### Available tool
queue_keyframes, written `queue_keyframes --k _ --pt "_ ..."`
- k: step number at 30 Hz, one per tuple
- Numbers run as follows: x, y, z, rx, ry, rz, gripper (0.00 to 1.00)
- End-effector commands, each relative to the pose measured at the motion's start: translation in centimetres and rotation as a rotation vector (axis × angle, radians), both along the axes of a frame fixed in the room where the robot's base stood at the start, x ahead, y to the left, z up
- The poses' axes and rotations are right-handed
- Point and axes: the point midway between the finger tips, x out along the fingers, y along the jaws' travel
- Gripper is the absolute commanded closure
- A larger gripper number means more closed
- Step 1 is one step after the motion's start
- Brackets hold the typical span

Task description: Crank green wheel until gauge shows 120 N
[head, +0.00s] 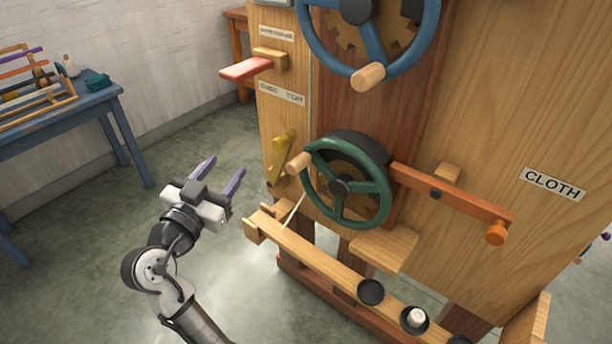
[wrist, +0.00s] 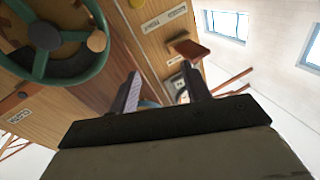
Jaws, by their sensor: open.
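The green wheel (head: 341,187) is mounted upright on the wooden machine front, with a pale wooden crank knob (head: 298,163) at its left rim. The wheel also shows at the upper left of the wrist view (wrist: 44,35), its knob (wrist: 97,41) on the right. My gripper (head: 219,175) is open and empty, left of the wheel and apart from the knob. Its two fingers also show in the wrist view (wrist: 160,75). A small dial-like part (wrist: 178,82) shows between the fingers there; I cannot read any value on it.
A blue wheel (head: 370,35) sits above the green one. A yellow lever (head: 281,158), a red paddle (head: 246,69) and an orange arm (head: 450,192) stick out nearby. A wooden rail (head: 320,265) runs below. A blue table (head: 110,98) stands left; the floor between is clear.

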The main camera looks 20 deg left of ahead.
Motion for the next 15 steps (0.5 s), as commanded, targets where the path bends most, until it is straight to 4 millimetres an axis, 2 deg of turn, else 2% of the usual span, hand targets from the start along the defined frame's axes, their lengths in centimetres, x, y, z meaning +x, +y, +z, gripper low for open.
queue_keyframes --k 1,3,6,11,15 --pt "-0.2 -1.3 -1.9 0.012 0.035 -0.083 0.52" --pt "-0.5 -3.1 -3.4 0.035 0.063 -0.182 0.52" --pt "-1.0 -4.5 -4.5 0.057 0.080 -0.267 0.52" --pt "-0.4 -5.4 -4.8 0.067 0.087 -0.302 0.52" --pt "1.6 -6.2 -4.6 0.067 0.086 -0.302 0.52"
